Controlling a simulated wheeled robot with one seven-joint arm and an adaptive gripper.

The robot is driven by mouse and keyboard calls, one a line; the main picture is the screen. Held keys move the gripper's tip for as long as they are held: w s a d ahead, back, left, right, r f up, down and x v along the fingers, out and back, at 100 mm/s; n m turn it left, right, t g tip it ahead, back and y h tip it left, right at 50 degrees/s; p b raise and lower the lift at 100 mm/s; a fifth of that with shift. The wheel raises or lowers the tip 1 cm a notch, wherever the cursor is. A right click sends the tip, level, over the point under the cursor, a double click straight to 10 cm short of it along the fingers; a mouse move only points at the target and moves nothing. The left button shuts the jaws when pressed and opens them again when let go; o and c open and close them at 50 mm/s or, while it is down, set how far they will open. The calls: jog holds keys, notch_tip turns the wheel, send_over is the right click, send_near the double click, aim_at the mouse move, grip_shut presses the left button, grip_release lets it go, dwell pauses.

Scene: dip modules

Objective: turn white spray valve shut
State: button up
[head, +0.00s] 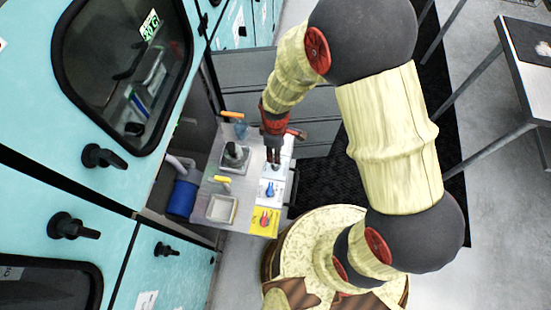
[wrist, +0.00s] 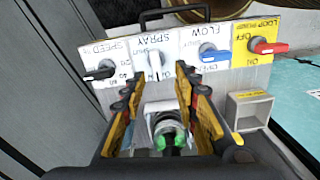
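The white spray valve (wrist: 155,62) sits on a white plate lettered SPRAY in the wrist view. Its handle points down the picture, towards me. My gripper (wrist: 158,72) is open, with one yellow-and-black finger on each side of this handle. I see gaps between the fingers and the handle; whether a finger touches it lower down I cannot tell.
A black SPEED handle (wrist: 99,73) is left of the white valve. A blue FLOW handle (wrist: 214,55) and a red pump handle (wrist: 268,47) on yellow are to its right. A round grey fitting (wrist: 168,125) and a pale open box (wrist: 248,108) stand nearer on the panel.

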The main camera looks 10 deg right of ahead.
jog(key=shift+w+a+n, duration=0.1)
jog(key=shift+w+n, duration=0.3)
jog(key=shift+n, duration=0.1)
jog(key=shift+f+b, duration=0.95)
jog(key=shift+f, duration=2.95)
jog(key=shift+c, duration=0.2)
grip_shut()
